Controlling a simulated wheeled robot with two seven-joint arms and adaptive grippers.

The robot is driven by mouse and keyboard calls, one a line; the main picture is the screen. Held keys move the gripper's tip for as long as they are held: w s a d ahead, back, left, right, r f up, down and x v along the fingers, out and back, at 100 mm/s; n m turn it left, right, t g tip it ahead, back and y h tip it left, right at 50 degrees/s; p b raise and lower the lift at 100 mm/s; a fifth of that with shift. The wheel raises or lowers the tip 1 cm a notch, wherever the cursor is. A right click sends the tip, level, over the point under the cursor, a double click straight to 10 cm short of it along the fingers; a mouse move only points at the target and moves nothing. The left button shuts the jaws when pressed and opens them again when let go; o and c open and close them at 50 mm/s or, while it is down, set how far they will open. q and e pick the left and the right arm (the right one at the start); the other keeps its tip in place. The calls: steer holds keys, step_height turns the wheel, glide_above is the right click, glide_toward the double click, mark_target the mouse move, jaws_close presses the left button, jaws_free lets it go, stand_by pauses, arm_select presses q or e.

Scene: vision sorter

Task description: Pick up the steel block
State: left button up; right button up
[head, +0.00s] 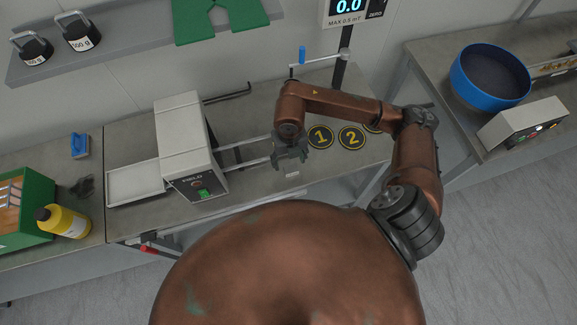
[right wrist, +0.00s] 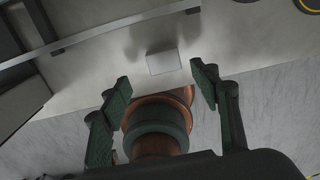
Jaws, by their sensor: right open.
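A small pale grey block, which I take to be the steel block (head: 292,174), lies on the grey bench near its front edge. In the right wrist view the block (right wrist: 163,61) appears as a flat light rectangle just beyond the fingertips, centred between them. My right gripper (head: 291,160) is over the bench beside the block, on its far side in the head view. In the right wrist view the right gripper (right wrist: 160,78) has its two green-padded fingers wide apart with nothing between the pads. My left gripper does not show.
A white box-shaped device (head: 184,140) with rails stands left of the gripper.

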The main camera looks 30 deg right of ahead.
mark_target(291, 168)
steer(key=f, duration=0.3)
steer(key=shift+d+f, duration=0.3)
steer(key=shift+d, duration=0.1)
steer(key=shift+f, duration=1)
steer(key=c, duration=1.2)
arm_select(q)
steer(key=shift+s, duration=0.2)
arm_select(e)
jaws_close()
